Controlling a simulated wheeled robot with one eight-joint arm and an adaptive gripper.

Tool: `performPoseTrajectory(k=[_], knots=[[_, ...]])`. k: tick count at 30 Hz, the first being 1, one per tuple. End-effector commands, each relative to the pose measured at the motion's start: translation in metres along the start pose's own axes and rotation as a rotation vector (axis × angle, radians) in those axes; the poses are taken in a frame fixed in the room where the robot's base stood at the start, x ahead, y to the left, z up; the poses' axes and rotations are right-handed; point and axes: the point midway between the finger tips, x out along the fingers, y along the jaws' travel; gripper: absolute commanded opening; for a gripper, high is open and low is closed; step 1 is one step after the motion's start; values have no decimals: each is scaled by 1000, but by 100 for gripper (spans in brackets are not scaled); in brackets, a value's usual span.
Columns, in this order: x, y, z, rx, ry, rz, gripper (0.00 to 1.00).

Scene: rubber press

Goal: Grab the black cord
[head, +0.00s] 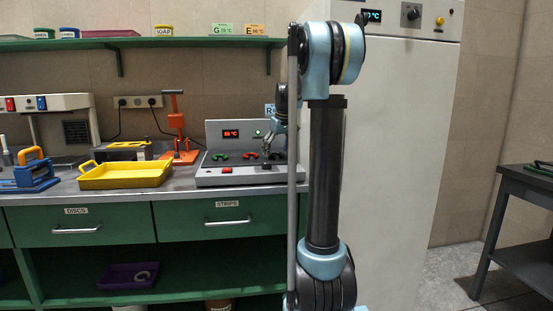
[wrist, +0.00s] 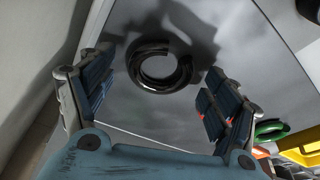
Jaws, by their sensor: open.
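The black cord (wrist: 160,66) is a curled, open ring lying on a smooth grey surface in the wrist view. My gripper (wrist: 155,92) is open, with one finger to the left of the cord and the other to the right. The cord is ahead of the fingers and between their lines, and nothing is held. In the head view my gripper (head: 268,146) hangs over the right part of the grey heated device (head: 248,178). I cannot make out the black cord clearly there, near my gripper and arm.
A green cord (wrist: 271,129) lies right of my gripper; green and red cords (head: 220,156) show on the device. A yellow tray (head: 125,177) and an orange press (head: 177,130) stand left. A tall white cabinet (head: 400,150) stands close on the right.

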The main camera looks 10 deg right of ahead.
Motion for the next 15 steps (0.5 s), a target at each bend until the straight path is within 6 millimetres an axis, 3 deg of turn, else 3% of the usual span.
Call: performPoseTrajectory(k=[6,12,15], knots=[[1,0,0,0,0,0,81],[1,0,0,0,0,0,38],[1,0,0,0,0,0,36]])
